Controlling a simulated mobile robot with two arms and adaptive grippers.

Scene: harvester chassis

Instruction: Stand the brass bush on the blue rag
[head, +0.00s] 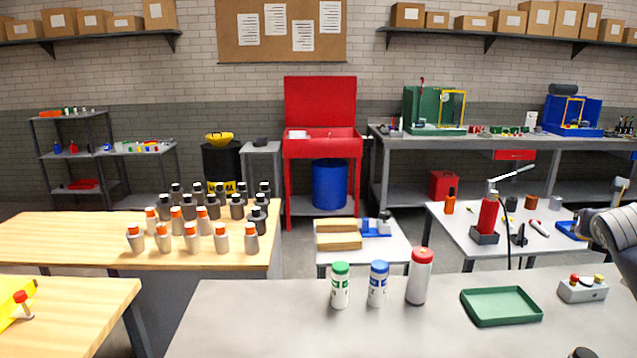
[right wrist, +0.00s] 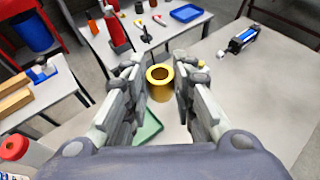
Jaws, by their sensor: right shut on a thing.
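The brass bush (right wrist: 160,83) is a short gold ring with a dark bore, seen in the right wrist view with its open end toward the camera. My right gripper (right wrist: 160,86) is shut on it, a finger on each side. The bush appears above the grey bench, with part of the green tray behind it in the picture. In the head view my right arm comes in at the right edge, and the bush cannot be made out there. I cannot pick out the blue rag in either view. My left gripper is not in view.
The green tray (head: 502,306) lies on the grey bench (head: 270,315). A white bottle with a red cap (head: 420,276), two smaller bottles (head: 340,285) and a push-button box (head: 582,289) stand nearby. A blue-and-black cylinder (right wrist: 243,38) lies on the grey surface at right in the wrist view.

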